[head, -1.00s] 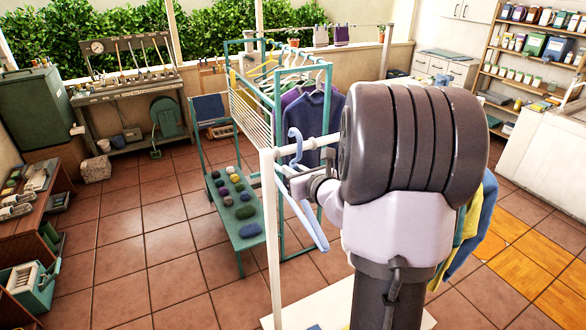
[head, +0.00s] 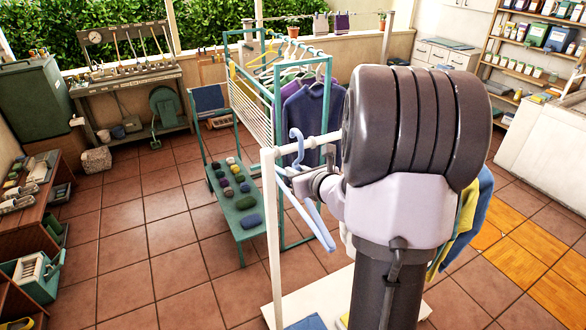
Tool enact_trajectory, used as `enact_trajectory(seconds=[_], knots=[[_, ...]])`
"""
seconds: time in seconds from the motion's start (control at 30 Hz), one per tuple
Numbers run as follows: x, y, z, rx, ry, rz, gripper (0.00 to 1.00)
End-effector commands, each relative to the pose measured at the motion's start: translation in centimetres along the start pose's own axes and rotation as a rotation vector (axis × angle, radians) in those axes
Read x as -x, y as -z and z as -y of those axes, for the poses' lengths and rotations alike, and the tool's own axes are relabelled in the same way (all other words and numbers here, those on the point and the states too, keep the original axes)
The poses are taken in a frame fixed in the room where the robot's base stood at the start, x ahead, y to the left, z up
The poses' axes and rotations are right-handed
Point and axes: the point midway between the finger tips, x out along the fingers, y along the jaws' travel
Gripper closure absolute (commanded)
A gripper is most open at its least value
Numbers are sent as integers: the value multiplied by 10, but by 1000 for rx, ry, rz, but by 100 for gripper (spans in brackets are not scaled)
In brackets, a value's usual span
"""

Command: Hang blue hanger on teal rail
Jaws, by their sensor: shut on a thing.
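The light blue hanger (head: 318,228) is in the middle of the head view, tilted, with its hook (head: 297,147) up beside the near white rail. My gripper (head: 312,182) is shut on the hanger just below the hook; my arm hides part of the hanger. The hook overlaps the white rail in the picture; I cannot tell whether it goes around it. The teal rail (head: 300,62) is the top of a teal rack behind, with several hangers and dark blue and purple garments on it. The hanger is apart from it, lower and nearer to me.
A white stand (head: 276,235) with a white rail (head: 320,143) is close in front of me. A teal bench (head: 248,240) with several coloured balls or stones stands left of the teal rack. Yellow and blue clothes (head: 468,220) hang right of my arm. The tiled floor at left is clear.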

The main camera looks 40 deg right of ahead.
Motion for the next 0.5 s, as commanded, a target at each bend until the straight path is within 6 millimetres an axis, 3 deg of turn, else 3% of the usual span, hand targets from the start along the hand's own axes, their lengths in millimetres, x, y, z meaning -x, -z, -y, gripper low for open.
enact_trajectory(seconds=[0.5], knots=[[111, 41, 1, -2, 6, 1, 100]])
